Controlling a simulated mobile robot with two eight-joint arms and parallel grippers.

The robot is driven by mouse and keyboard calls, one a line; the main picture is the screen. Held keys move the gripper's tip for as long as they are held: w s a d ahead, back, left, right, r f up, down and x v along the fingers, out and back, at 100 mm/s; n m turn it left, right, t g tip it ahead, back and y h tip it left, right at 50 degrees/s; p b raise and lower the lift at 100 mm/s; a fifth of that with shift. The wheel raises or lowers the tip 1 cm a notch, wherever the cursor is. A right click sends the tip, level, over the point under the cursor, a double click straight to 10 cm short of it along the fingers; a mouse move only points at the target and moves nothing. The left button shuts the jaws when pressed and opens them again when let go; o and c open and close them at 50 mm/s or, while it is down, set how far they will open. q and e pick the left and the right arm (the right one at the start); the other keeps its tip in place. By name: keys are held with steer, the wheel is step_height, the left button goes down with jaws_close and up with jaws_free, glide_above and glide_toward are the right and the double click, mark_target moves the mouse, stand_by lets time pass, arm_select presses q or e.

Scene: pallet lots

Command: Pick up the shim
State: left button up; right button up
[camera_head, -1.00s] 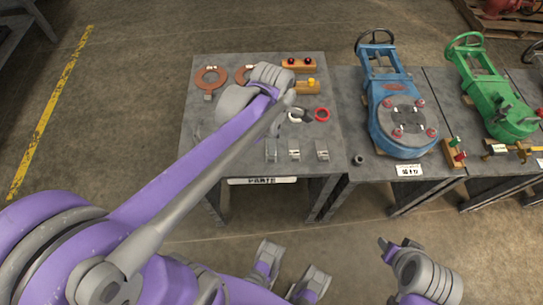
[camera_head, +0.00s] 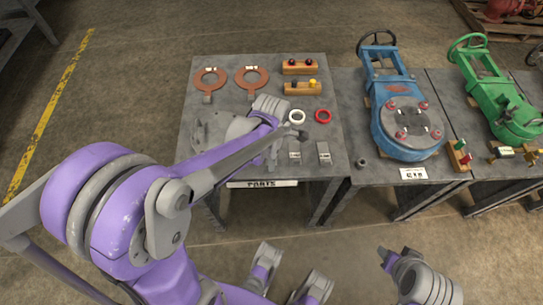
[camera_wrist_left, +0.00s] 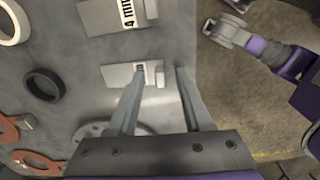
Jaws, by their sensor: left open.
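Several flat grey metal shims lie in a row near the front edge of the parts table. In the head view the middle shim (camera_head: 294,152) and the right shim (camera_head: 323,152) show; my left arm covers the left one. In the left wrist view the near shim (camera_wrist_left: 118,76) has its tabbed end between the fingertips of my open left gripper (camera_wrist_left: 160,74); whether they touch is unclear. Another labelled shim (camera_wrist_left: 107,15) lies above it. My left gripper also shows in the head view (camera_head: 273,156). My right gripper (camera_head: 386,253) is off the table, jaws unclear.
The table (camera_head: 335,90) also holds a white ring (camera_head: 297,116), a red ring (camera_head: 323,116), a black ring (camera_wrist_left: 43,85), copper gaskets (camera_head: 209,79), wooden blocks (camera_head: 302,88) and a grey flange (camera_head: 215,128). A blue valve (camera_head: 400,120) stands to the right.

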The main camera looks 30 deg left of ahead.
arm_select(q)
jaws_close()
stand_by(0.5)
